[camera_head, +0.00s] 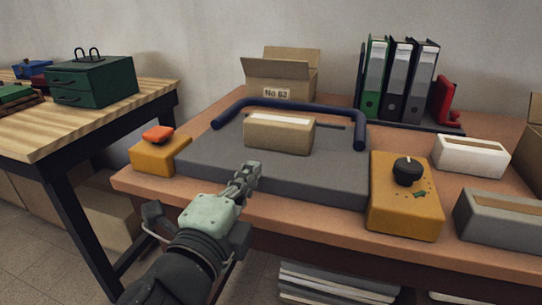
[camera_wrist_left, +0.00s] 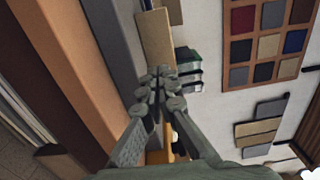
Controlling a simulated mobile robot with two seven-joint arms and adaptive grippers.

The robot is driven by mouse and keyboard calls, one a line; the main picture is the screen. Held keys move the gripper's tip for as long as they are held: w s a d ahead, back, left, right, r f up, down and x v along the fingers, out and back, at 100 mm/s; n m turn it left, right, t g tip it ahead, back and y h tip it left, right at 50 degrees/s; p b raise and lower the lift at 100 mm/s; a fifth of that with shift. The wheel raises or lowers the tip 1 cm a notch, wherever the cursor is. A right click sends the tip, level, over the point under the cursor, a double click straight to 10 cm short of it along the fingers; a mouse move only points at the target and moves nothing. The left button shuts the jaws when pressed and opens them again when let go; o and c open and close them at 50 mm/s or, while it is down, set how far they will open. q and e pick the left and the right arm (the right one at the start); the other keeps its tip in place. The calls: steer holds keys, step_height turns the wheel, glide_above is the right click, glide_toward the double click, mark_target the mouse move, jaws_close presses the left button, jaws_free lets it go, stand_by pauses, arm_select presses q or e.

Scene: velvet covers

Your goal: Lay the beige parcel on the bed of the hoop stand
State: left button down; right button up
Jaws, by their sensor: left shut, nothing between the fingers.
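The beige parcel (camera_head: 278,136), a long box with a pale strip on top, lies on the grey bed (camera_head: 225,160) of the hoop stand. The stand's dark blue hoop (camera_head: 290,107) rises behind and around the parcel. My left gripper (camera_head: 250,170) is shut and empty, in front of the parcel and apart from it, over the front part of the bed. In the left wrist view its fingers (camera_wrist_left: 160,82) are together, with the tan parcel (camera_wrist_left: 156,38) beyond them. My right gripper is not in view.
A yellow box with a black knob (camera_head: 407,172) stands right of the bed, a yellow block with an orange top (camera_head: 158,135) left. White (camera_head: 470,165) and grey (camera_head: 480,222) parcels lie at the right. An open carton (camera_head: 270,82) and binders (camera_head: 398,80) stand behind.

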mark_target(276, 138)
arm_select(q)
steer(key=b+x, duration=0.1)
steer(key=b, duration=0.2)
steer(key=shift+w+d+f, duration=0.1)
steer(key=shift+w+d, duration=0.1)
steer(key=shift+w, duration=0.15)
steer(key=x, duration=0.8)
steer(key=shift+w+d, duration=0.15)
steer(key=shift+w, duration=0.25)
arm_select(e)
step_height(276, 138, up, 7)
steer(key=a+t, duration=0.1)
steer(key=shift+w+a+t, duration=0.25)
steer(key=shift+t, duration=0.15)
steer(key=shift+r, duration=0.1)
arm_select(q)
steer(key=shift+p+x, duration=0.9)
steer(key=shift+x, duration=0.3)
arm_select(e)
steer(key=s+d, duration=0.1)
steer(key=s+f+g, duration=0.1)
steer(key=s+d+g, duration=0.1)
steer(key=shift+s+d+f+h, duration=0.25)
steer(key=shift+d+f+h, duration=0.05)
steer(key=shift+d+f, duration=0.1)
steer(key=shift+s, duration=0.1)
